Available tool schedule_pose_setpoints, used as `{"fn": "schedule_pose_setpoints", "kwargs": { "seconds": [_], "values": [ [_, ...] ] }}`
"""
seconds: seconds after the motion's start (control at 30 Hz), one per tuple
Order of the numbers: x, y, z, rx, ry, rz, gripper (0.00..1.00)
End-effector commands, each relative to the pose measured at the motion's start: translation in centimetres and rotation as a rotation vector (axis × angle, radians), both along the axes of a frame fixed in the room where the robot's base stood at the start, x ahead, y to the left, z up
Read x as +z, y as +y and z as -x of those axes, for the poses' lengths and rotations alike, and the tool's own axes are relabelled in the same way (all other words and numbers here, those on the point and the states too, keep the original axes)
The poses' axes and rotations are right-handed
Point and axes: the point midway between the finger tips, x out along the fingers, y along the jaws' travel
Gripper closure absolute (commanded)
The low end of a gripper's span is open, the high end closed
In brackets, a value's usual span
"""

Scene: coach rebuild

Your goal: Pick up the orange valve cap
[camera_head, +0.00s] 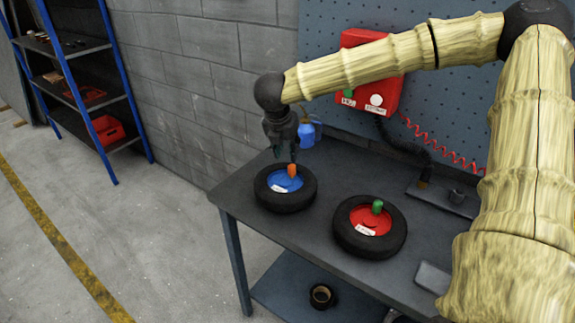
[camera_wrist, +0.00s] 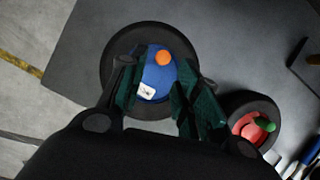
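The orange valve cap (camera_head: 292,170) stands up from the blue hub (camera_head: 279,182) of the left black tire on the workbench. In the wrist view the orange cap (camera_wrist: 163,57) shows from above, near the upper right of the blue disc. My gripper (camera_head: 287,157) is above this tire, close over the cap. In the wrist view my gripper (camera_wrist: 158,90) has its two fingers spread apart with the blue disc visible between them. The cap lies a little beyond the fingertips there, with nothing held. Whether a finger touches the cap cannot be told.
A second tire (camera_head: 345,238) with a red hub and a green cap (camera_head: 377,207) lies to the right on the workbench (camera_head: 240,205). A blue bottle (camera_head: 307,133) stands behind my gripper. A red box (camera_head: 372,90) hangs on the pegboard. A blue shelf stands at the left.

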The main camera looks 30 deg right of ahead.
Motion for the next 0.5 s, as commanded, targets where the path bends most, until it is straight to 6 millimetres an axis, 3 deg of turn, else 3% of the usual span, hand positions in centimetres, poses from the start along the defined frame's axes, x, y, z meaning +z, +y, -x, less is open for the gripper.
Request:
{"fn": "schedule_pose_setpoints", "kwargs": {
  "seconds": [0.2,0.5],
  "values": [
    [-2.6,-1.2,-0.4,-0.006,0.001,0.000,0.67],
    [-3.9,-1.7,-0.6,-0.007,0.001,-0.001,0.67]
  ]
}}
